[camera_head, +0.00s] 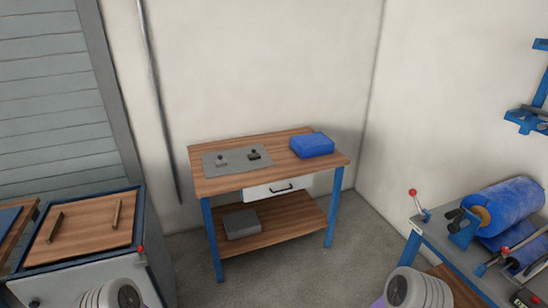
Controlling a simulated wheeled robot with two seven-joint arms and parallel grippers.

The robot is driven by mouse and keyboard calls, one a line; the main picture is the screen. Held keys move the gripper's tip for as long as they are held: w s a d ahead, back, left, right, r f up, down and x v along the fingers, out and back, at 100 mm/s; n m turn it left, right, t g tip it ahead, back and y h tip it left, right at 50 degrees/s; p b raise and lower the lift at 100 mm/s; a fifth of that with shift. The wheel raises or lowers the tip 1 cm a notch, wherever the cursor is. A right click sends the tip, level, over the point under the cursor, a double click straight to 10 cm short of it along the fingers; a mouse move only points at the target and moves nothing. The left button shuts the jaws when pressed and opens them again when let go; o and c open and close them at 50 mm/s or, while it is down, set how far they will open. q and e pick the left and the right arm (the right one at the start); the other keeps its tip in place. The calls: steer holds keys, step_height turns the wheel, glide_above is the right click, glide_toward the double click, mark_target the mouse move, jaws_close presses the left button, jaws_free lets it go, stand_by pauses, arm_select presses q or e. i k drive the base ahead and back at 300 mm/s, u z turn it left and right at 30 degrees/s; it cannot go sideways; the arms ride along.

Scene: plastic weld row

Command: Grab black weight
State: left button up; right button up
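A small black weight (254,155) stands on a grey mat (237,163) on top of a wooden workbench (208,187) with blue legs. A similar small grey weight (221,160) stands to its left on the same mat, apart from it. Both are small and far off, so fine detail cannot be told. Only rounded parts of my own arms show at the bottom edge. Neither of my grippers is in view.
A blue case (312,145) lies at the bench's right end. A white drawer (279,188) hangs below the top, and a grey box (242,223) sits on the lower shelf. A wooden-topped cabinet (85,232) stands left, a bench with blue rolls (508,204) right. Floor between is clear.

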mark_target(255, 156)
steer(key=z, duration=0.7)
steer(key=i, duration=2.6)
steer(key=u, duration=3.8)
steer(key=k, duration=0.15)
steer(key=z, duration=0.35)
